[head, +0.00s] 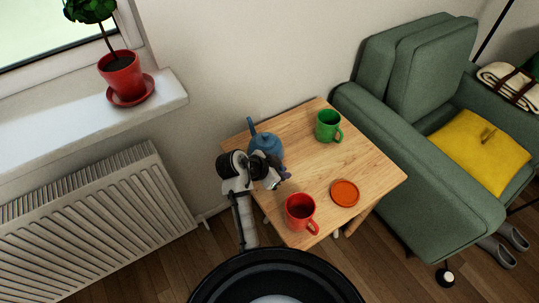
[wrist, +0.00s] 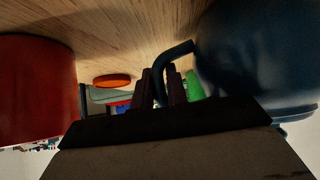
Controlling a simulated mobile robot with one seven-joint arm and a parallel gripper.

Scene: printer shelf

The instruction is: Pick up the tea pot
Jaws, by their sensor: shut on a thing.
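The blue tea pot (head: 266,142) is at the back left of the wooden table, its spout pointing up and left in the head view. In the wrist view its dark blue body (wrist: 255,55) fills the right side, and its curved handle runs down to the fingers. My gripper (head: 275,178) is at the pot's near side. In the wrist view the fingers of my gripper (wrist: 162,86) are close together around the handle. My arm hides part of the pot in the head view. I cannot tell whether the pot touches the table.
A red mug (head: 299,211) stands close to my gripper at the table's front. An orange saucer (head: 344,193) and a green mug (head: 328,125) are also on the wooden table (head: 371,165). A green armchair (head: 400,130) is at right, a radiator (head: 95,230) at left.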

